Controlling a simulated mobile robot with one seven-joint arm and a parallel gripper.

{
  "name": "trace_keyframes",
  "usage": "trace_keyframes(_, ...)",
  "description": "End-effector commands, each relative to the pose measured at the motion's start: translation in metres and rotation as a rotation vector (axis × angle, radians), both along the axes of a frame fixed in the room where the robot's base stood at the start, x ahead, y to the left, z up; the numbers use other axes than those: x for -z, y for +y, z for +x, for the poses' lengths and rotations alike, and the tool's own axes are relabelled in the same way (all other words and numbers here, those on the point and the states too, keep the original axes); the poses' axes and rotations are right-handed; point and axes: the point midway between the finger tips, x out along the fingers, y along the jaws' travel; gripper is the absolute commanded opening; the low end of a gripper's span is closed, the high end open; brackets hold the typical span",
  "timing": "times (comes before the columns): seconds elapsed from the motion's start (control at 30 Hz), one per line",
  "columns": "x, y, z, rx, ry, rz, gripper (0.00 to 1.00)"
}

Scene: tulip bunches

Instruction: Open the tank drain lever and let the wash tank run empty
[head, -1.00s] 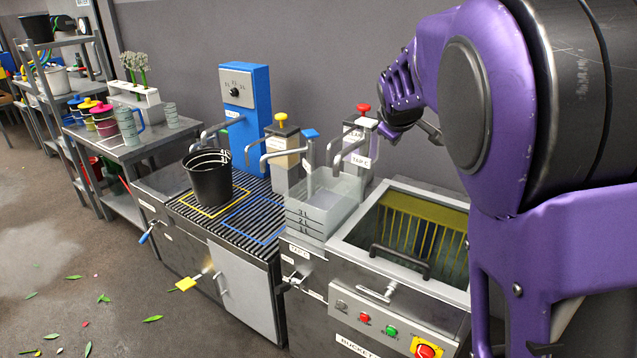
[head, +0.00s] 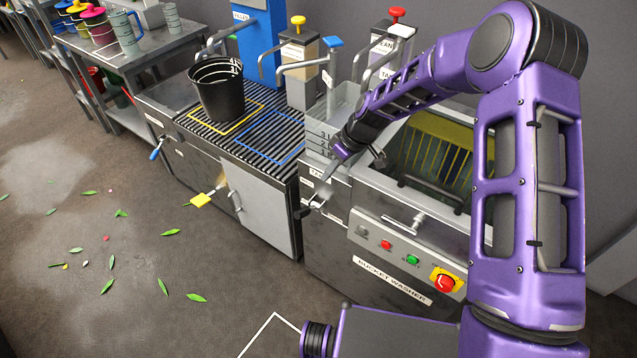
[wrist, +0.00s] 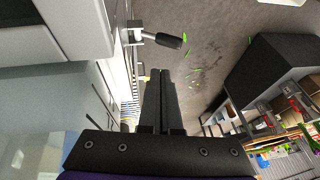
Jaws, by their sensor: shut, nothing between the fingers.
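The bucket washer (head: 365,232) holds the open wash tank with a yellow rack (head: 440,150) inside; its water level is hard to make out. A small lever with a dark handle (head: 304,211) sticks out from the washer's front left, below a small label that I cannot read. My gripper (head: 329,176) is above the washer's front left edge, pointing down, near that lever. In the wrist view my gripper (wrist: 166,73) is shut and empty. A black lever handle (wrist: 169,41) on a metal pivot lies just beyond the fingertips, apart from them.
A black bucket (head: 217,95) stands on the slatted grate to the left. Other levers have a yellow handle (head: 202,200) and a blue handle (head: 157,150). A T-shaped handle (head: 404,225) and buttons are on the washer's front. The floor ahead is open, with scattered leaves.

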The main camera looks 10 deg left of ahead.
Motion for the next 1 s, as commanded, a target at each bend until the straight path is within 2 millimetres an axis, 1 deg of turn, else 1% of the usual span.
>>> trace_keyframes(0.4,0.079,0.034,-0.001,-0.001,0.001,-0.003,0.00)
trace_keyframes(0.5,0.093,0.041,-0.006,-0.002,0.002,-0.003,0.00)
trace_keyframes(0.6,0.105,0.046,-0.011,-0.002,0.001,-0.004,0.00)
trace_keyframes(0.7,0.112,0.049,-0.014,0.000,0.000,-0.002,0.00)
trace_keyframes(0.8,0.116,0.051,-0.015,0.000,0.000,-0.002,0.00)
trace_keyframes(1.0,0.117,0.051,-0.016,-0.001,-0.001,-0.003,0.00)
